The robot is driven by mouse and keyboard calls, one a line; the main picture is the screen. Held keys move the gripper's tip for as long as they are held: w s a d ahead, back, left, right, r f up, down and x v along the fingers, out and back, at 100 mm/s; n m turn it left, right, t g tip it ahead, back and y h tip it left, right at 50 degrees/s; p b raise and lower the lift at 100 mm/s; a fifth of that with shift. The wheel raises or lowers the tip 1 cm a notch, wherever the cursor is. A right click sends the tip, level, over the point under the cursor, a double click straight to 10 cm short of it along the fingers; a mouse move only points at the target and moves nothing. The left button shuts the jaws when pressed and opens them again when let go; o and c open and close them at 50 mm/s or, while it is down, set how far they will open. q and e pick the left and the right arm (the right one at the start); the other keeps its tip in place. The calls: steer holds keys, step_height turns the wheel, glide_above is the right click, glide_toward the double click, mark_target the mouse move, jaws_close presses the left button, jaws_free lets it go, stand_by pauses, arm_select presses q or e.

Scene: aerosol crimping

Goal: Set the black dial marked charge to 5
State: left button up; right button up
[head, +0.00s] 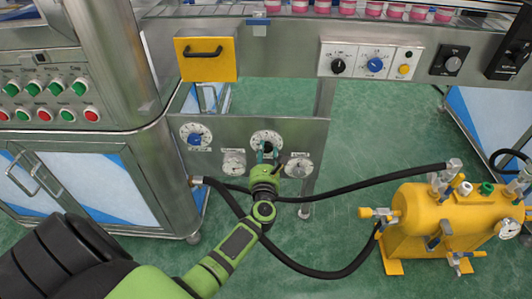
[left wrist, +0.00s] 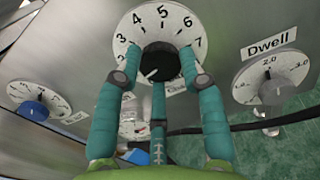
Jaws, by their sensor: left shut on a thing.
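The black dial (left wrist: 160,62) sits at the centre of a round white scale (left wrist: 135,30) on a steel panel, with numbers from 2 to 7 visible. A short white mark on the knob points to the lower left. Its label below is mostly hidden by my fingers. My left gripper (left wrist: 158,80) has its teal fingers around the knob and is shut on it. In the head view the same white scale (head: 266,138) is at the panel's top middle, with my left gripper (head: 267,153) over the knob. My right gripper is not in view.
A blue dial (head: 195,139) is left of the black dial and a grey dial marked Dwell (left wrist: 276,90) is right of it. A small gauge (head: 233,163) sits below. A black hose (head: 345,189) runs to a yellow tank (head: 440,215) at right.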

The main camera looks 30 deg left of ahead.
arm_select(q)
steer(key=shift+r+m, duration=0.1)
steer(key=shift+m, duration=0.5)
steer(key=shift+m+p, duration=0.5)
steer(key=shift+m, duration=0.3)
steer(key=m+p, duration=0.2)
steer(key=m, duration=0.4)
steer(key=shift+r, duration=0.1)
steer(key=m+p, duration=0.1)
steer(key=m, duration=0.4)
steer(key=m+p, duration=0.2)
steer(key=m, duration=0.3)
steer(key=shift+w, duration=0.1)
steer(key=m+p, duration=0.1)
steer(key=m, duration=0.3)
steer(key=shift+d+m, duration=0.1)
steer(key=shift+m, duration=0.3)
steer(key=shift+m+p, duration=0.4)
steer(key=shift+m, duration=1.2)
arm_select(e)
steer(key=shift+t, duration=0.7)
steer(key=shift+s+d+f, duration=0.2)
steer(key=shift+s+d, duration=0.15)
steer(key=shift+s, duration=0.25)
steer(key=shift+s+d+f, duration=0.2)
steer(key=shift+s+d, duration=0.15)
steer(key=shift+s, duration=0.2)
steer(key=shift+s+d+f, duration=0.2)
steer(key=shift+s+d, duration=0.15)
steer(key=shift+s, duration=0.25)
